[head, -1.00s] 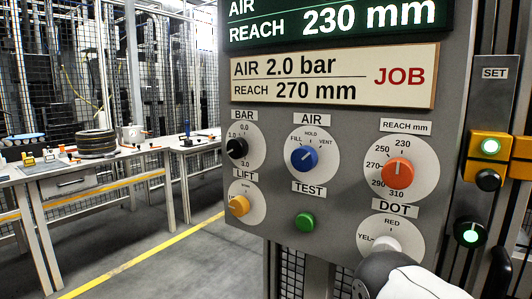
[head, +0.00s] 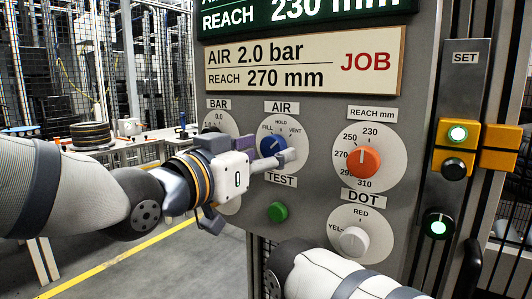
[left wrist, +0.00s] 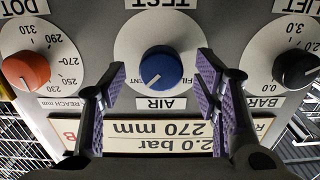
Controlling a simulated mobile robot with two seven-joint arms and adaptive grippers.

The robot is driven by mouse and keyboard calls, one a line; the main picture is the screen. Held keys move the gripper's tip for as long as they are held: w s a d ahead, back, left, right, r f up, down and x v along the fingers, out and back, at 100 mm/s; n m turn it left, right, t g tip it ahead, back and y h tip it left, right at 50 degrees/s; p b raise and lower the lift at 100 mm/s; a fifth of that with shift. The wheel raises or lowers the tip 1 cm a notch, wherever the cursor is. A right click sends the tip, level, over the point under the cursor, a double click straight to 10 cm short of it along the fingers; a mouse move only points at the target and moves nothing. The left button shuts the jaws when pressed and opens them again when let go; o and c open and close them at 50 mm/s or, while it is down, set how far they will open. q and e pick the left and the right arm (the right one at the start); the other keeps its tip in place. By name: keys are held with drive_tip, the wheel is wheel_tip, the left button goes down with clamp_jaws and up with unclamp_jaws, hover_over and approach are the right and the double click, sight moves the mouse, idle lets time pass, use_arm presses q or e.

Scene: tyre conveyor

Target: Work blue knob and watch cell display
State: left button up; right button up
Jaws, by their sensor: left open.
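The blue knob (head: 272,143) sits on the AIR dial of the grey panel. Its white mark leans to the upper right, toward the VENT side. My left gripper (head: 284,160) is at the dial, its fingers partly in front of the dial's lower part. In the upside-down left wrist view the blue knob (left wrist: 160,66) shows between the two spread purple-padded fingers, with a gap on each side. The green cell display (head: 300,14) is cut by the top edge; its lower line reads REACH 230 mm. My right gripper is out of view.
A JOB plate (head: 303,62) reads 2.0 bar, 270 mm. An orange knob (head: 364,161), a green button (head: 278,212) and a white knob (head: 354,241) are close by. My left gripper hides most of the LIFT dial and part of the BAR dial.

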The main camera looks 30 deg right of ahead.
use_arm(q)
drive_tip(key=shift+x, duration=0.85)
drive_tip(key=shift+c, duration=0.2)
drive_tip(key=shift+a, duration=0.1)
drive_tip(key=c, duration=1.1)
